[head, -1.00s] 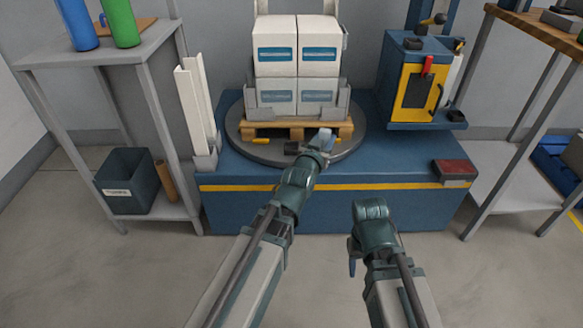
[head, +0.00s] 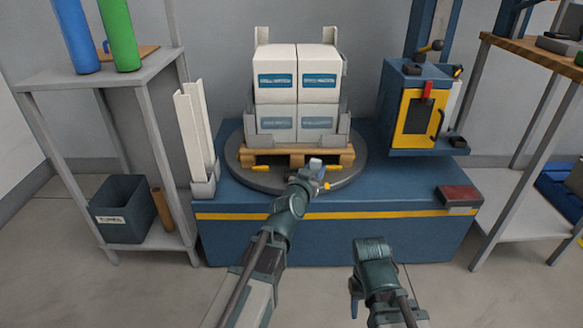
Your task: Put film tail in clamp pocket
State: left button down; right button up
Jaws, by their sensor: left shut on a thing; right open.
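My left gripper (head: 316,166) is at the front edge of the grey turntable (head: 346,180), just before the pallet (head: 262,157). It is shut on a small pale thing at its tip; I cannot tell if this is the film tail. Yellow pieces (head: 325,186) show on the turntable beside the gripper and farther left. The clamp pocket cannot be made out, and the gripper covers part of that area. My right gripper (head: 354,300) is open and points down in front of the blue base, away from the load. Its fingers are mostly hidden.
White cartons (head: 297,75) are stacked on the pallet. A blue carriage with a yellow-framed window (head: 416,112) stands at right. White corner boards (head: 196,130) stand at left. A red-topped box (head: 459,196) lies on the blue base (head: 340,237). Shelves flank both sides.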

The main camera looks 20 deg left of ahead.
pick_arm(q)
jog(key=w+a, duration=0.2)
jog(key=a, duration=0.1)
jog(key=w+a, duration=0.2)
jog(key=a, duration=0.1)
jog(key=w+a+f+b, duration=0.1)
jog(key=w+a, duration=0.1)
jog(key=a, duration=0.1)
jog(key=shift+w+a, duration=0.1)
jog(key=shift+w, duration=0.1)
jog(key=shift+f, duration=0.1)
notch_tip(320, 180, down, 4)
jog(key=b, duration=0.3)
jog(key=shift+r+b, duration=0.2)
jog(key=shift+b, duration=0.15)
jog(key=shift+r, duration=0.1)
jog(key=c, duration=0.5)
grip_release()
jog(key=shift+s, duration=0.15)
jog(key=s+a+r+p, duration=0.1)
jog(key=s+r+p, duration=0.1)
jog(key=s, duration=0.9)
jog(key=shift+s, duration=0.3)
